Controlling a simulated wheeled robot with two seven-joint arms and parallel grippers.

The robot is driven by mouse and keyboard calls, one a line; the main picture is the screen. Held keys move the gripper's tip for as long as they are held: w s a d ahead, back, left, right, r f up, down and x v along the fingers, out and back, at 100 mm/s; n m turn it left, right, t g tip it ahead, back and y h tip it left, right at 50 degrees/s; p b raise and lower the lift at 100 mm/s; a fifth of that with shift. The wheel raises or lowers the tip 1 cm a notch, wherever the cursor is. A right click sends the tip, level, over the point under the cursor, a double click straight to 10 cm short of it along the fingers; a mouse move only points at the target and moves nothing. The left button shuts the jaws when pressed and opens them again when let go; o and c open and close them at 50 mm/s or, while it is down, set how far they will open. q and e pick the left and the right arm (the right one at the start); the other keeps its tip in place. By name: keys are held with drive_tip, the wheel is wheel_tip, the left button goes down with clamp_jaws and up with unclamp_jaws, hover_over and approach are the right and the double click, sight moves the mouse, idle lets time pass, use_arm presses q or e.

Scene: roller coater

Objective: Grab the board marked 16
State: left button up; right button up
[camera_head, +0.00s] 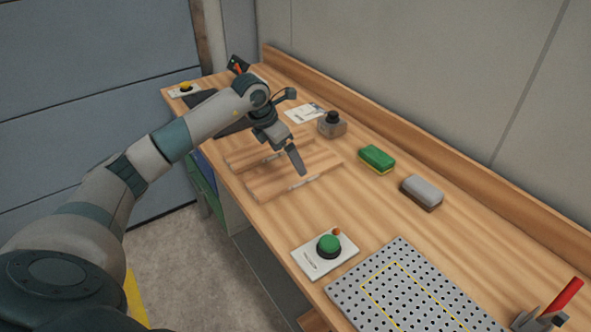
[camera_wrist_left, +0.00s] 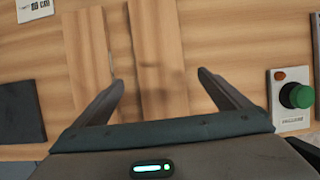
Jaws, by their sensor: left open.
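Two light wooden boards lie side by side on the workbench. The nearer board (camera_head: 262,186) shows in the left wrist view (camera_wrist_left: 157,45) between the fingers of my left gripper. The farther board (camera_head: 238,160) shows in the left wrist view (camera_wrist_left: 88,40) to the left, by the left fingertip. Small marks show on the boards' edges, but I cannot read a 16 on either. My left gripper (camera_head: 262,152) is open and empty, reaching over the boards from above; it also shows in the left wrist view (camera_wrist_left: 160,80). My right gripper is out of view.
A green button box (camera_head: 329,246) and a perforated metal plate (camera_head: 400,285) are nearer. A green sponge (camera_head: 377,158), a grey block (camera_head: 421,192) and a grey device (camera_head: 331,125) stand toward the raised back edge. A yellow button (camera_head: 186,88) is at the far end.

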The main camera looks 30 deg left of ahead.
sight(295, 171)
use_arm(q)
drive_tip(key=shift+w+f, duration=0.1)
drive_tip(key=shift+f, duration=0.2)
drive_tip(key=shift+w+d+f+p, duration=0.15)
drive_tip(key=shift+d+f+p, duration=0.05)
drive_tip(key=shift+f+p, duration=0.45)
drive_tip(key=p+x, duration=0.1)
drive_tip(key=x, duration=0.1)
drive_tip(key=shift+w+f+p, duration=0.15)
drive_tip(key=shift+f+p, duration=0.15)
drive_tip(key=shift+f, duration=0.05)
drive_tip(key=shift+w+d+f, duration=0.1)
drive_tip(key=shift+w+f, duration=0.05)
drive_tip(key=shift+f, duration=0.35)
drive_tip(key=c, duration=1.4)
